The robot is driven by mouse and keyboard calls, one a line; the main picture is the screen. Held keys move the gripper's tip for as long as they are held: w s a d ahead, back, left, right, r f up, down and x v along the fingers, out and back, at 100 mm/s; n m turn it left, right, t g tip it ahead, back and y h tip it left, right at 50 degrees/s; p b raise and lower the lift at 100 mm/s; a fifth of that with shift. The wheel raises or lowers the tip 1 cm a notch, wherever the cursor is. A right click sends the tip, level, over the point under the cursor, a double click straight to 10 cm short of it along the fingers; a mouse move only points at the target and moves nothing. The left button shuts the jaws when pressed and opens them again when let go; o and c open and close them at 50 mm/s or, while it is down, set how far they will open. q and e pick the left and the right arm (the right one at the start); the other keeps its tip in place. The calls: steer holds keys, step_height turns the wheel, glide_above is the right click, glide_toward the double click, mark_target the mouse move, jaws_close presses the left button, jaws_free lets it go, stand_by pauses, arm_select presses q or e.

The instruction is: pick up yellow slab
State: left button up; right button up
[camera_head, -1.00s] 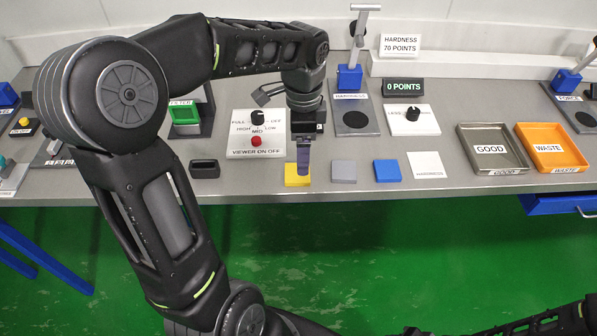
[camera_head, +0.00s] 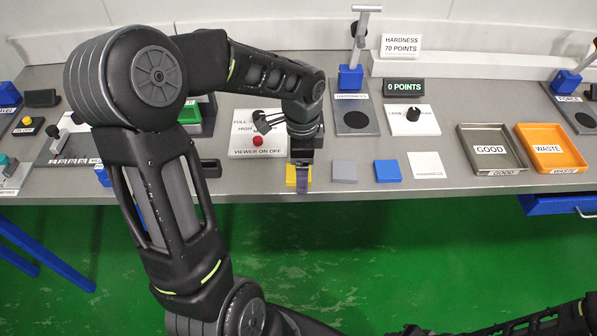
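The yellow slab (camera_head: 291,176) lies on the grey bench near its front edge, left of a grey slab and a blue slab. My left gripper (camera_head: 302,183) points down at the yellow slab, and a finger covers its right part. The slab shows on the left of that finger and a little on the right. I cannot tell whether the fingers are closed on it. My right arm shows at the bottom right, but its gripper is not in view.
A grey slab (camera_head: 344,172) and a blue slab (camera_head: 387,171) lie to the right. A viewer switch panel (camera_head: 245,150) stands behind on the left, and a hardness tester (camera_head: 356,121) behind on the right. The GOOD tray (camera_head: 516,168) and WASTE tray (camera_head: 576,166) are farther right.

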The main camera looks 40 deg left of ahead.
stand_by(0.5)
arm_select(q)
steer(key=c, duration=1.5)
